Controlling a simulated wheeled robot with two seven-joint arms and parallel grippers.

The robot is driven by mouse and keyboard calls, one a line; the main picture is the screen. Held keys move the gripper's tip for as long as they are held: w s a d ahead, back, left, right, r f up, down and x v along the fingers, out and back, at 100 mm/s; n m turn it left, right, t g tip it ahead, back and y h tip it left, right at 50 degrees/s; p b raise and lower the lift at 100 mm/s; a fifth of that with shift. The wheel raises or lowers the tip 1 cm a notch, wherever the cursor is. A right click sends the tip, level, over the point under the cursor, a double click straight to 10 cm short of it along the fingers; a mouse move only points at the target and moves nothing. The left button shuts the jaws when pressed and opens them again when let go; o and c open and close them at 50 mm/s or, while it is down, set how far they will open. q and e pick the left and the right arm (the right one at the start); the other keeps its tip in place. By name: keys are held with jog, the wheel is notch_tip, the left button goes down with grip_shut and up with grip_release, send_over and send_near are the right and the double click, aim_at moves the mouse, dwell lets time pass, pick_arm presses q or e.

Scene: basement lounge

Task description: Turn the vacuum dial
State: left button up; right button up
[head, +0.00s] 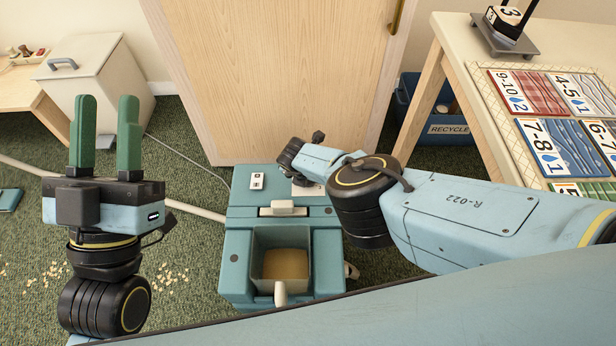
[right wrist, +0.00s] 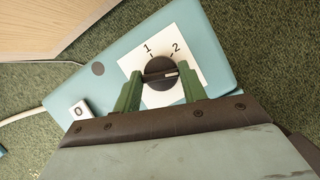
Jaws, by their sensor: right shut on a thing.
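The vacuum (head: 240,240) is a teal box on the green carpet in front of the wooden door. Its black dial (right wrist: 160,72) sits on a white plate (right wrist: 185,45) marked 1 and 2, seen in the right wrist view. The two green fingers of my right gripper (right wrist: 160,88) are on either side of the dial, shut on it. The dial's pale line points to the right, below the 2. In the head view my right arm hides the dial. My left gripper (head: 105,140) is raised at the left, fingers apart, with nothing between them.
A switch marked 0 (right wrist: 79,110) is beside the dial plate. A table with number cards (head: 545,75) stands at right, a blue recycle bin (head: 440,125) beside it. A white lidded bin (head: 95,75) stands back left. Crumbs (head: 170,278) lie on the carpet.

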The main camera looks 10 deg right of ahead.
pick_arm(q)
jog(key=shift+s+a+r+t+h+b, duration=0.2)
jog(key=shift+s+r+t+b, duration=0.15)
jog(key=shift+s+t, duration=0.25)
jog(key=shift+s+a+r+t+h+b, duration=0.1)
jog(key=shift+s+r+t+h+b, duration=0.1)
jog(key=shift+s+t+b, duration=0.35)
pick_arm(e)
jog(key=shift+f+m+g+h, duration=0.1)
jog(key=shift+m+g+h, duration=0.3)
jog(key=shift+m, duration=0.8)
pick_arm(q)
jog(key=shift+w, duration=0.15)
pick_arm(e)
jog(key=o, duration=1)
jog(key=shift+c, duration=0.2)
pick_arm(q)
jog(key=shift+w+p, duration=0.15)
jog(key=shift+p, duration=0.25)
pick_arm(e)
jog(key=shift+a+r, duration=0.1)
jog(key=shift+r, duration=0.1)
